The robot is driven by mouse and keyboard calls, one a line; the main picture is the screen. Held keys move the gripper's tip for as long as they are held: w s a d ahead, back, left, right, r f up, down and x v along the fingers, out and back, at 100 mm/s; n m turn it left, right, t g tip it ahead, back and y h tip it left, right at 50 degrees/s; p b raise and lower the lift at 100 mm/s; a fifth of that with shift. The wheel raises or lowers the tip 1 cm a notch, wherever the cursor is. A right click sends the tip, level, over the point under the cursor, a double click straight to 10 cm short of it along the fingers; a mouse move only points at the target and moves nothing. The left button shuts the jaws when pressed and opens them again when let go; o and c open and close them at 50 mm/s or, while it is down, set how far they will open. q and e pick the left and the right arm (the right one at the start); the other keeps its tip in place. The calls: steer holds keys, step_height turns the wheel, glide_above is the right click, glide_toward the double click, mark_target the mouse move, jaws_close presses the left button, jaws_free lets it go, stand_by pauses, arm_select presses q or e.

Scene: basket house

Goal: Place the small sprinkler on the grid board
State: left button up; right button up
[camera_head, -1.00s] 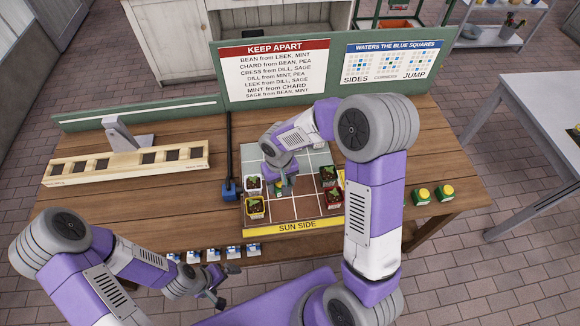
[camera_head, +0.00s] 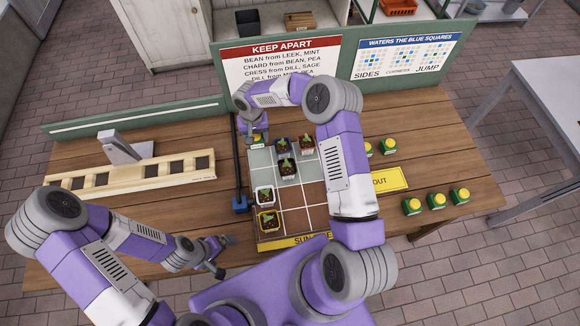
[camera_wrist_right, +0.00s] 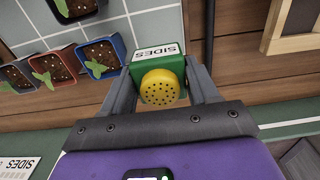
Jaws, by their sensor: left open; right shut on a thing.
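The small sprinkler (camera_wrist_right: 160,85) is green with a yellow, holed round head and a SIDES label. My right gripper (camera_head: 258,140) is shut on it; in the right wrist view both fingers flank its body. It is by the back left corner of the grid board (camera_head: 322,222). I cannot tell whether it touches the board. The board has grey squares at the back and brown ones in front, with several potted seedlings, such as a yellow pot (camera_head: 268,227) and a white pot (camera_head: 264,200). My left gripper (camera_head: 216,260) is open and empty, left of the board.
More green and yellow sprinklers (camera_head: 436,201) stand on the table to the right, near a yellow OUT sign (camera_head: 389,180). A wooden pot rack (camera_head: 130,175) lies on the left. The KEEP APART sign (camera_head: 283,62) rises behind the board.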

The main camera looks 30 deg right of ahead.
steer(key=f, duration=0.5)
steer(key=shift+s+f, duration=0.2)
steer(key=shift+f+p, duration=0.4)
steer(key=shift+f, duration=1.75)
steer(key=shift+f, duration=0.15)
steer(key=o, duration=1.1)
step_height(320, 180, up, 12)
steer(key=shift+r+b, duration=0.15)
steer(key=shift+b, duration=0.2)
steer(key=shift+s, duration=0.1)
